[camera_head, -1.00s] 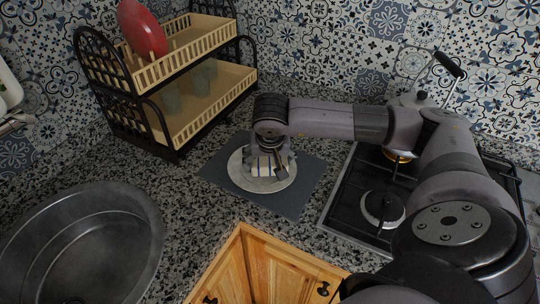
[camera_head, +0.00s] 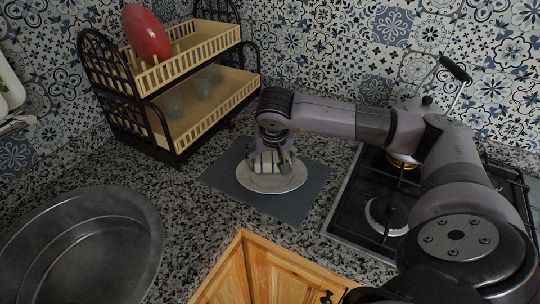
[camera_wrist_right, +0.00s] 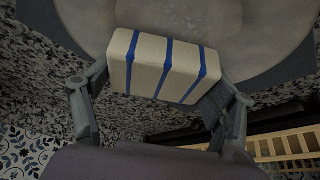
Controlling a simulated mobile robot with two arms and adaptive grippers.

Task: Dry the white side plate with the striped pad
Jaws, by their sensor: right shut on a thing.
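The white side plate (camera_head: 287,183) lies on a grey mat on the counter; its far left part is hidden behind my gripper and the pad. It also shows in the right wrist view (camera_wrist_right: 262,45), with small pale specks on its surface. The striped pad (camera_wrist_right: 150,65), cream with blue stripes, is between the fingers of my right gripper (camera_wrist_right: 160,85). In the head view, the right gripper (camera_head: 270,153) holds the pad (camera_head: 264,163) at the plate's far left part. I cannot tell whether pad and plate touch. My left gripper is out of view.
The grey mat (camera_head: 290,212) has bare room in front of the plate. A two-tier dish rack (camera_head: 190,128) with a red plate (camera_head: 146,34) and glasses stands behind left. A metal basin (camera_head: 85,250) is at left, a stove (camera_head: 345,220) with a kettle at right.

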